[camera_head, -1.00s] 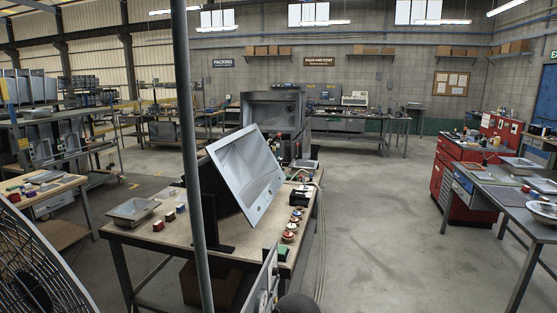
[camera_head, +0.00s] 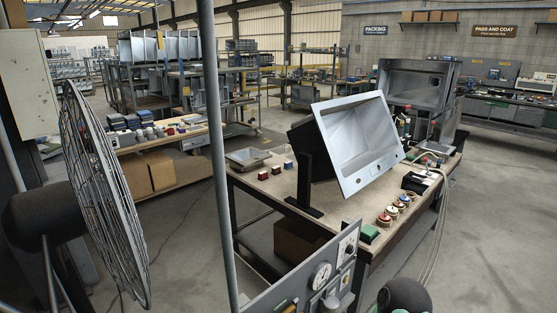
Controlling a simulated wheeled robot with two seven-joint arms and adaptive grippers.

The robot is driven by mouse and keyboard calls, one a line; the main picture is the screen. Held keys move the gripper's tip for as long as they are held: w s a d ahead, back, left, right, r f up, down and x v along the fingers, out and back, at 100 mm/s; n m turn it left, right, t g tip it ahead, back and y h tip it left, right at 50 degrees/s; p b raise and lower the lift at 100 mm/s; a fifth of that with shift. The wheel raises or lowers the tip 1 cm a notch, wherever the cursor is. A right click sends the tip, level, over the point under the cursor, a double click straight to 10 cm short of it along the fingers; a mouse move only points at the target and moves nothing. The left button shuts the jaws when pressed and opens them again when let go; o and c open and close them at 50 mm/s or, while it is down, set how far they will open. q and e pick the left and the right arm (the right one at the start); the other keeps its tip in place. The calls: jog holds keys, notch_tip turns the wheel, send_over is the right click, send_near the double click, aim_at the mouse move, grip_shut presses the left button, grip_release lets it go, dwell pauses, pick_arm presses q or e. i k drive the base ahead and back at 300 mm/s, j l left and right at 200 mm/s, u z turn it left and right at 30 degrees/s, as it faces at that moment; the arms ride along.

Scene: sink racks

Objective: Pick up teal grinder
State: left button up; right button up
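I cannot make out a teal grinder for certain. A small green block (camera_head: 369,233) lies at the front right edge of the workbench (camera_head: 262,185); it looks like a pad or box, and no grinder shape is clear. A dark tool-like item (camera_head: 415,182) lies farther back along the right edge, too small to identify. A tilted steel sink (camera_head: 358,145) on a black stand takes up the middle of the bench and hides part of the surface behind it. Neither of my grippers is in view.
A large fan (camera_head: 105,190) stands close at the left. A grey pole (camera_head: 217,160) and a gauge panel (camera_head: 310,285) stand in front of the bench. Round tins (camera_head: 393,212) line its right edge, where a hose (camera_head: 440,215) hangs. Floor (camera_head: 490,230) at the right is clear.

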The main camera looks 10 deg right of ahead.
aim_at(406, 137)
jog(key=i+l+u, duration=0.1)
jog(key=l, duration=0.35)
jog(key=i+l+u, duration=0.1)
jog(key=l, duration=0.4)
jog(key=i+l+u, duration=0.1)
jog(key=l, duration=0.4)
jog(key=i+l+u, duration=0.1)
jog(key=i+l, duration=0.15)
jog(key=l, duration=0.25)
jog(key=l+u, duration=0.1)
jog(key=l, duration=0.4)
jog(key=i, duration=0.05)
